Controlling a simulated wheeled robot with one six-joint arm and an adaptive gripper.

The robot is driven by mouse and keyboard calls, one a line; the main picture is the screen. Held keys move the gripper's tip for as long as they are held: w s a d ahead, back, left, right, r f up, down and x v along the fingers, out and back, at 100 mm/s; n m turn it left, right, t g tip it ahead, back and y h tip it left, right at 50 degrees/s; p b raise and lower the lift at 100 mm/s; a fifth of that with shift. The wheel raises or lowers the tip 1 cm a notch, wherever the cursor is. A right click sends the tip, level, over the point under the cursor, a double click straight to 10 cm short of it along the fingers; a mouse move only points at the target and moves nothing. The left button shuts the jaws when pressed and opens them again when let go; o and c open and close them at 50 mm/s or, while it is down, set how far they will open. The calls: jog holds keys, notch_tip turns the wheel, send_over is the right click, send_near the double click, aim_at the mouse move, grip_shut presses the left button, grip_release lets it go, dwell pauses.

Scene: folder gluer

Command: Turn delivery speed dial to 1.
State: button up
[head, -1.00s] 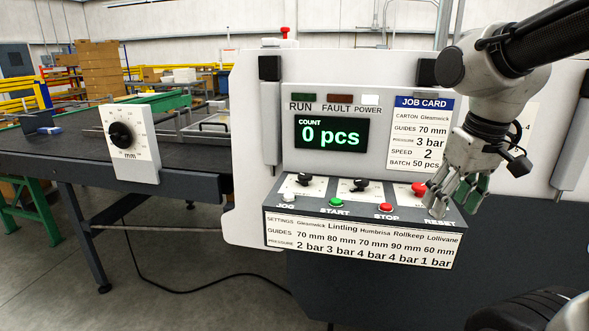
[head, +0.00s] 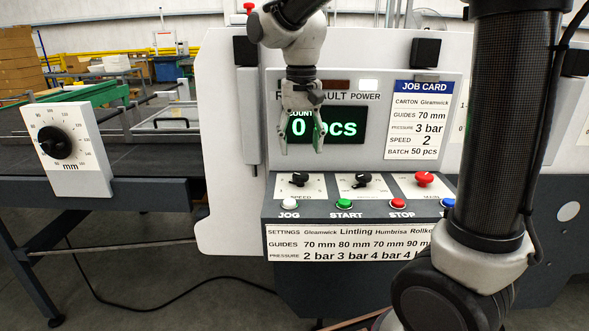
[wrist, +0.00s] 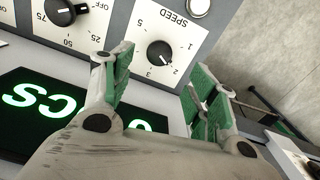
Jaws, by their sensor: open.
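The speed dial (head: 299,179) is a black knob on a white plate at the left of the sloping control panel. In the wrist view the dial (wrist: 160,53) shows upside down under the word SPEED, with a scale from 1 to 5. Its white mark appears to point towards 2. My gripper (head: 301,150) is open and empty, fingers pointing down, in front of the count display and above the dial in the head view. In the wrist view its green-padded fingers (wrist: 160,78) stand apart on either side of the dial's lower part, not visibly touching it.
A second black dial (head: 362,181) and a red knob (head: 424,180) sit to the right. The JOG (head: 289,203), START (head: 345,204) and STOP (head: 402,204) buttons line the front edge. The job card (head: 420,120) reads speed 2. A mm dial (head: 55,142) stands far left.

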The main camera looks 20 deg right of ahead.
aim_at(301, 175)
notch_tip(301, 175, down, 8)
jog(key=shift+r, duration=0.2)
jog(key=c, duration=1)
